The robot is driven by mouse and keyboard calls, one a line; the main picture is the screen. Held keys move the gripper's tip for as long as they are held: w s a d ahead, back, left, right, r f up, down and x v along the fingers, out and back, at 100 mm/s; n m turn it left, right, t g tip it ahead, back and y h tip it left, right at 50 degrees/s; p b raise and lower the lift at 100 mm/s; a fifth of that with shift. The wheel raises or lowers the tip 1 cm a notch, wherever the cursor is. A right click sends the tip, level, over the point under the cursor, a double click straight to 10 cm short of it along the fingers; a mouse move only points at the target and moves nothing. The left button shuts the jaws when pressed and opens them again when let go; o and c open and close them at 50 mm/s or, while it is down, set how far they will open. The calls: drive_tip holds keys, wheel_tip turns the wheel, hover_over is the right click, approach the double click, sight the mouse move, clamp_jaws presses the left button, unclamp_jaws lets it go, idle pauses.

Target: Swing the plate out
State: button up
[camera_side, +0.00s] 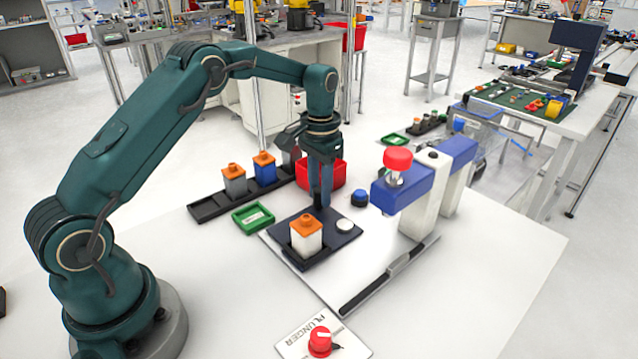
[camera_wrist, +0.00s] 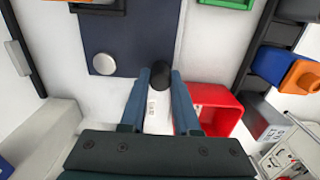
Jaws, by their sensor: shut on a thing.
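My gripper (camera_side: 319,203) points down at the plate's far edge. In the wrist view my gripper (camera_wrist: 163,82) is shut on a black knob (camera_wrist: 160,67) at the plate's end. The side view hides the knob behind the fingers.
The press, with a red cap (camera_side: 397,158) and blue head, stands right of the plate. A red bin (camera_side: 320,178) is close behind my gripper. A green tray (camera_side: 253,218) and a black rack with blocks (camera_side: 212,204) lie left. A red PLUNGER knob (camera_side: 320,341) is in front.

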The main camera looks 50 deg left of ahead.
drive_tip(key=shift+w+a, duration=0.1)
drive_tip(key=o, duration=0.7)
drive_tip(key=shift+r, duration=3.8)
